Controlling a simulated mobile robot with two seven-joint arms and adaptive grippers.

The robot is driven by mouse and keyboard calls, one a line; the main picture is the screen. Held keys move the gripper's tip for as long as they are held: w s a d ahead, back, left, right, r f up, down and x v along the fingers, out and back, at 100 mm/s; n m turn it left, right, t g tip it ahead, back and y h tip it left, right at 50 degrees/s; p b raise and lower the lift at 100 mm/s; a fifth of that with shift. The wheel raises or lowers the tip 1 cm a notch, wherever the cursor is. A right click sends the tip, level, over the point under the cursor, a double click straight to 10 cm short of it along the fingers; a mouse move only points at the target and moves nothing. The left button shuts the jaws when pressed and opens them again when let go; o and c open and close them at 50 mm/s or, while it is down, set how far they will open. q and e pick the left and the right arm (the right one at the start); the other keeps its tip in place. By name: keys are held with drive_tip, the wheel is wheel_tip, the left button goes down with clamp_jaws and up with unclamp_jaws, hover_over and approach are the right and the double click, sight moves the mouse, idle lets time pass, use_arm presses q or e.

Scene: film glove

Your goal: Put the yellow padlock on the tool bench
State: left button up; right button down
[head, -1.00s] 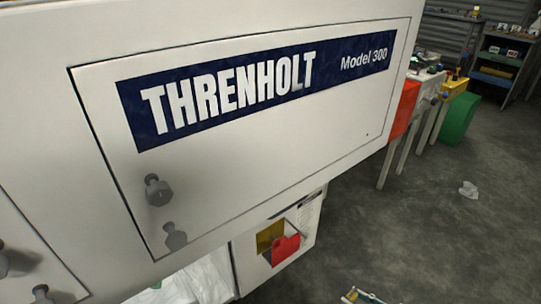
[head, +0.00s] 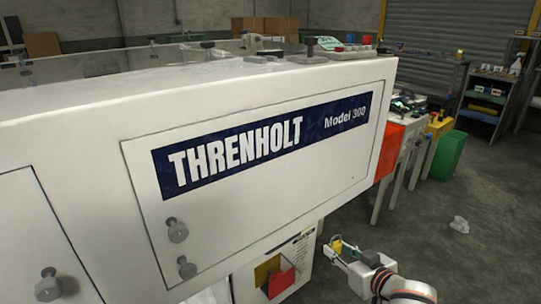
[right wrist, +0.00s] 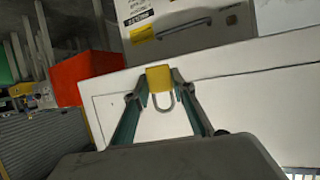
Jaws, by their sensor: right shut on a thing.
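The yellow padlock (right wrist: 158,77) is between the fingertips of my right gripper (right wrist: 160,90) in the right wrist view, with its grey shackle pointing back toward the palm. The gripper is shut on its yellow body. In the head view my right gripper (head: 345,257) is low, right of the white Threnholt machine, with the small yellow padlock (head: 336,245) at its tip. My left gripper is not in view. A dark bench (head: 432,62) with small items on top stands at the back by the shutter; I cannot tell for sure that it is the tool bench.
The large white Threnholt machine (head: 250,190) fills the left and middle. A white table (head: 408,165) with an orange-red side panel (head: 390,150) and a green bin (head: 447,156) stand beyond it.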

wheel_tip(320, 180, up, 15)
drive_tip(key=m+h+p, duration=0.1)
drive_tip(key=p, duration=0.2)
use_arm(q)
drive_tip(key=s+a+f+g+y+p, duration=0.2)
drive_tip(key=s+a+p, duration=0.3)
drive_tip(key=p, duration=0.4)
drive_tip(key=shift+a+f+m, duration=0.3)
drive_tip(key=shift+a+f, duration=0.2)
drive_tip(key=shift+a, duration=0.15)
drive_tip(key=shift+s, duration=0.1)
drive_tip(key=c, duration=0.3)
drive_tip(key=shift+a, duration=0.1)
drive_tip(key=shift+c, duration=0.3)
use_arm(e)
drive_tip(key=s+d+r+m+h, duration=0.1)
drive_tip(key=s+d+r+h, duration=0.1)
drive_tip(key=s+r, duration=0.5)
drive_tip(key=s+d+r+m+h, duration=0.1)
drive_tip(key=s+r, duration=0.7)
drive_tip(key=r, duration=0.8)
drive_tip(key=d+m, duration=0.1)
drive_tip(key=d, duration=0.1)
drive_tip(key=shift+d+r+t+h, duration=0.3)
drive_tip(key=shift+d+t+h, duration=0.1)
